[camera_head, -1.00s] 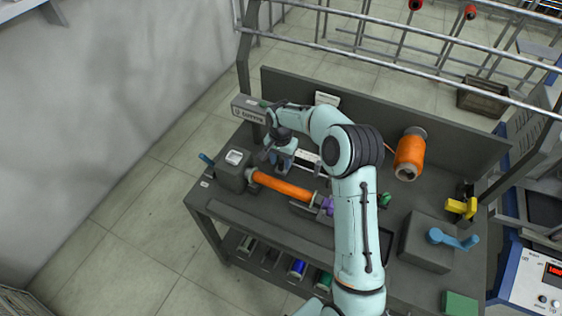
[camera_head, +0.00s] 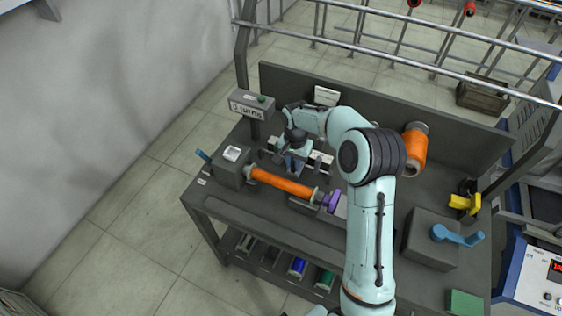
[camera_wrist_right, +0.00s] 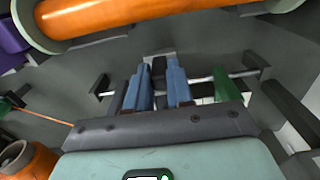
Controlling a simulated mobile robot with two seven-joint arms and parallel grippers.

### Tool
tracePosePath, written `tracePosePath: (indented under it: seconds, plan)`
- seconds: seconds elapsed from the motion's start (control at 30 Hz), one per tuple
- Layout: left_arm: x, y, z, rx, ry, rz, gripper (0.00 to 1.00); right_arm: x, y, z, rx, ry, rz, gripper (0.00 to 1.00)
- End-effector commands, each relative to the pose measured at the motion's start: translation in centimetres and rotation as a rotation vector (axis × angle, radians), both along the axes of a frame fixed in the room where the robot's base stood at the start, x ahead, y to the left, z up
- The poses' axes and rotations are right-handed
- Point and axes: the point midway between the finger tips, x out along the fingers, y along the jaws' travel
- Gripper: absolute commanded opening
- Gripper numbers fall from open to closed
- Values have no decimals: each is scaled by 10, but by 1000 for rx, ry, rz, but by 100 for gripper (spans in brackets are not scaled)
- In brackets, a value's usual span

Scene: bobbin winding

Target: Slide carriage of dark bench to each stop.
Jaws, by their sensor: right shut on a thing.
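The dark bench (camera_head: 225,207) carries a long orange bobbin (camera_head: 282,182) along its front side. My right gripper (camera_head: 296,160) is behind that bobbin, low over the bench. In the right wrist view its two blue fingers (camera_wrist_right: 159,88) are shut on a small dark block, the carriage (camera_wrist_right: 158,68), which sits on a thin metal rail (camera_wrist_right: 205,77). A dark stop (camera_wrist_right: 100,86) stands at the rail's left end and another stop (camera_wrist_right: 254,62) at its right end. The carriage is apart from both. In the head view my gripper mostly hides the carriage. My left gripper is not in view.
A green part (camera_wrist_right: 227,86) stands beside the fingers. An orange spool (camera_head: 414,150) stands at the bench's back right. A grey box with a blue crank (camera_head: 457,236) and a green block (camera_head: 464,302) are at the right. A back panel (camera_head: 385,118) closes the rear.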

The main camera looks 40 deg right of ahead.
Motion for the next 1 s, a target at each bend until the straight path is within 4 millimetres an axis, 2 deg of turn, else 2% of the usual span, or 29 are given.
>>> tracePosePath:
  seconds: [0.03, 0.2, 0.5, 0.53, 0.6, 0.87, 1.0]
  plan:
    - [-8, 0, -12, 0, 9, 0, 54, -13, -9, -5, -6, 0, -6, 0]
    - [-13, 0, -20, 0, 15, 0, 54, -31, -17, -2, -3, 0, -4, 0]
    - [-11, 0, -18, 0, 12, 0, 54, -32, -17, 0, -1, 0, -1, 0]
    - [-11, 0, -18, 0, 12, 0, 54, -32, -17, 0, -1, 0, -1, 24]
    - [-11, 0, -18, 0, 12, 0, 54, -32, -17, 0, -1, 0, -1, 45]
    - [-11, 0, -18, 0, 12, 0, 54, -32, -17, 0, -2, -1, -1, 45]
    - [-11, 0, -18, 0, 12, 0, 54, -31, -17, 8, -2, -3, -1, 45]
